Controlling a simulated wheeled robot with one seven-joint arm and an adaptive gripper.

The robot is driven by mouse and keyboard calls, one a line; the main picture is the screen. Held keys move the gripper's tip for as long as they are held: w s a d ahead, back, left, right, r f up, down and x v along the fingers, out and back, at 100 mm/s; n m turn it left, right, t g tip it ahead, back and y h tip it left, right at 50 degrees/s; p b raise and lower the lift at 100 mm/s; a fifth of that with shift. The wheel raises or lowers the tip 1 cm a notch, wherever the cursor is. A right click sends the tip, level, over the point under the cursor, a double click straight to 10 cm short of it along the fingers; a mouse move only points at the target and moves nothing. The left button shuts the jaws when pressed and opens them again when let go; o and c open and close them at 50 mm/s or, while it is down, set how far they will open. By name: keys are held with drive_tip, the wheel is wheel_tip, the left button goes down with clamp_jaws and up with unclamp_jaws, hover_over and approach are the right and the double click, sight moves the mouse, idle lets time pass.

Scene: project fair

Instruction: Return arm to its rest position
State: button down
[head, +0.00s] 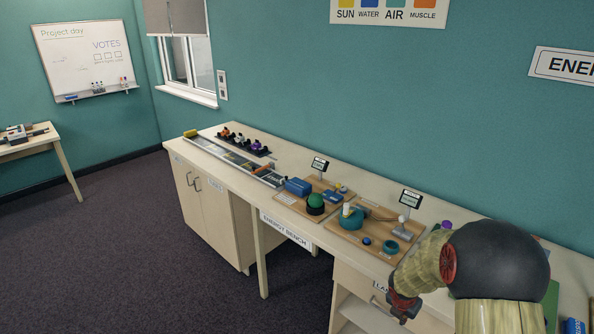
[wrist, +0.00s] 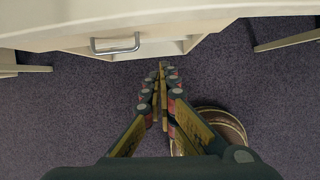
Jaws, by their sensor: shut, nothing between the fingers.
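My gripper (wrist: 162,72) is shut and empty in the wrist view, its two fingers meeting at the tips. It points down over the dark carpet, in front of the bench's edge. In the head view my gripper (head: 404,306) is small and dark, at the lower right, beside the front of the bench. My arm is bent there, with a black joint and straw-coloured links, and it hides part of the bench's right end.
The long energy bench (head: 345,262) runs along the teal wall. It bears wooden boards with devices and small displays. A drawer handle (wrist: 115,45) is close to my gripper. Open carpet (head: 130,250) lies to the left. A side table (head: 30,148) stands far left.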

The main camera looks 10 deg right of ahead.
drive_tip(key=s+a+r+m+g, duration=0.2)
drive_tip(key=s+r+m, duration=0.1)
drive_tip(key=s+m, duration=0.4)
drive_tip(key=s+a+r+m+g, duration=0.1)
drive_tip(key=s+a+r+m, duration=0.15)
drive_tip(key=s+m, duration=0.45)
drive_tip(key=s+a+r+m+t+y, duration=0.1)
drive_tip(key=s+a+r+m+t, duration=0.1)
drive_tip(key=a+r, duration=0.3)
drive_tip(key=s+a+r+m+t+y, duration=0.1)
drive_tip(key=s+a+r+m, duration=0.4)
drive_tip(key=r, duration=0.7)
drive_tip(key=s+a+r+m+t+y, duration=0.1)
drive_tip(key=s+a+r+m+t, duration=0.1)
drive_tip(key=s+a+r+m, duration=0.2)
drive_tip(key=a+r, duration=0.3)
drive_tip(key=r, duration=0.2)
drive_tip(key=shift+r+t, duration=0.25)
drive_tip(key=shift+t, duration=0.15)
drive_tip(key=shift+s, duration=0.1)
